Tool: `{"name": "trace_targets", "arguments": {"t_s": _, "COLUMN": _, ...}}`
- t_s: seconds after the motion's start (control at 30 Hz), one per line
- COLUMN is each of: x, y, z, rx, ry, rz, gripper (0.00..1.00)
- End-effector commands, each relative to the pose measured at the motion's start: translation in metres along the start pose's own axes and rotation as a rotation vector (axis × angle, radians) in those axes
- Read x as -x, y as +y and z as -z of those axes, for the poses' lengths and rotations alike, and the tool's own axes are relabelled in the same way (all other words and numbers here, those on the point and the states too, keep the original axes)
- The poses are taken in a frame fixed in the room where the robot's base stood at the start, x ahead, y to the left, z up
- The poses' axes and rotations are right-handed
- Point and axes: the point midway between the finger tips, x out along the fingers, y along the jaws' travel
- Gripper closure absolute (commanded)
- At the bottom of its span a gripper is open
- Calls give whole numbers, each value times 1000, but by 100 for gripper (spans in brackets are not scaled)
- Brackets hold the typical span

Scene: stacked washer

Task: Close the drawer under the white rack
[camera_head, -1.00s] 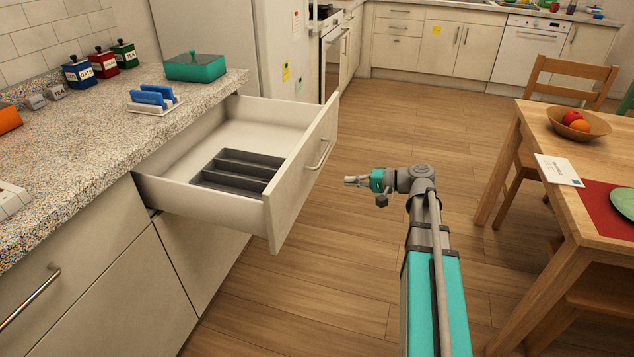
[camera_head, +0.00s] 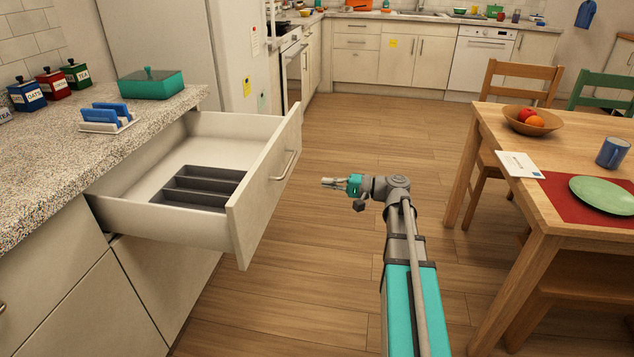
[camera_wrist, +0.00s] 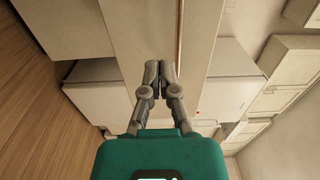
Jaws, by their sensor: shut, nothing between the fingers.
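The drawer (camera_head: 256,198) stands pulled well out from under the counter in the head view. A dark cutlery tray (camera_head: 204,187) lies inside it. Its front panel has a metal bar handle (camera_head: 286,164). The white rack (camera_head: 106,126) with blue pieces in it stands on the counter above the drawer. My gripper (camera_head: 324,183) is shut and empty, pointing left toward the drawer front, with a gap between them. In the wrist view my gripper (camera_wrist: 160,66) shows shut fingers in front of a pale panel; I cannot tell whether that panel is the drawer.
A teal box (camera_head: 151,87) and several canisters (camera_head: 52,84) stand on the counter (camera_head: 60,170). A wooden table (camera_head: 545,200) with a fruit bowl (camera_head: 532,119) is on the right. The wood floor (camera_head: 330,260) between counter and table is clear.

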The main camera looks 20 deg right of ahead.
Motion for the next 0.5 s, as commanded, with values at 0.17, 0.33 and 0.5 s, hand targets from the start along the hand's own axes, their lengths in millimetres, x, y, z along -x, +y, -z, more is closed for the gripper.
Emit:
{"name": "trace_targets", "arguments": {"t_s": 0.17, "x": -16, "y": 0, "z": 0, "rx": 0, "ry": -2, "rz": 0, "gripper": 100}}
{"name": "trace_targets", "arguments": {"t_s": 0.33, "x": -37, "y": 0, "z": 0, "rx": 0, "ry": -2, "rz": 0, "gripper": 100}}
{"name": "trace_targets", "arguments": {"t_s": 0.5, "x": -59, "y": 0, "z": 0, "rx": 0, "ry": -2, "rz": 0, "gripper": 100}}
